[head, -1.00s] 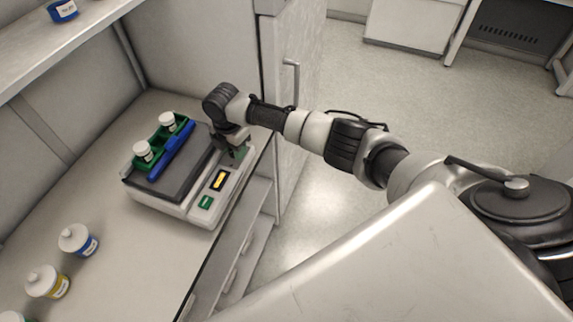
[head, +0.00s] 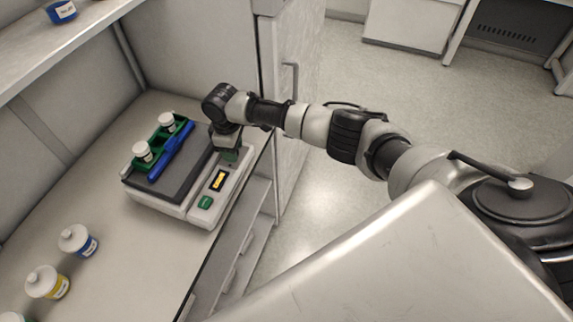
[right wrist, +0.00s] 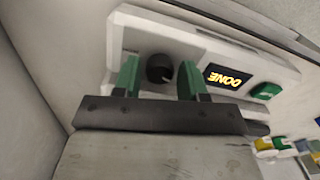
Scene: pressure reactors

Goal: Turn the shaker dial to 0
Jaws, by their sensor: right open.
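The shaker (head: 175,205) stands on the bench with a dark platform on top. Its display (head: 219,181) is lit, and in the right wrist view the display (right wrist: 228,77) reads "DONE". The black dial (right wrist: 160,68) sits on the front panel left of the display there, with a light pointer mark. The dial is hidden by my gripper in the head view. My right gripper (right wrist: 158,80) is open, its green fingers on either side of the dial; I cannot tell whether they touch it. It also shows over the shaker's panel in the head view (head: 228,154). My left gripper is not in view.
A green rack (head: 160,146) with white-capped bottles and a blue bar lies on the shaker platform. A green button (head: 205,202) is beside the display. Bottles with blue (head: 78,240) and yellow (head: 47,282) labels stand on the bench. A cabinet wall rises behind.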

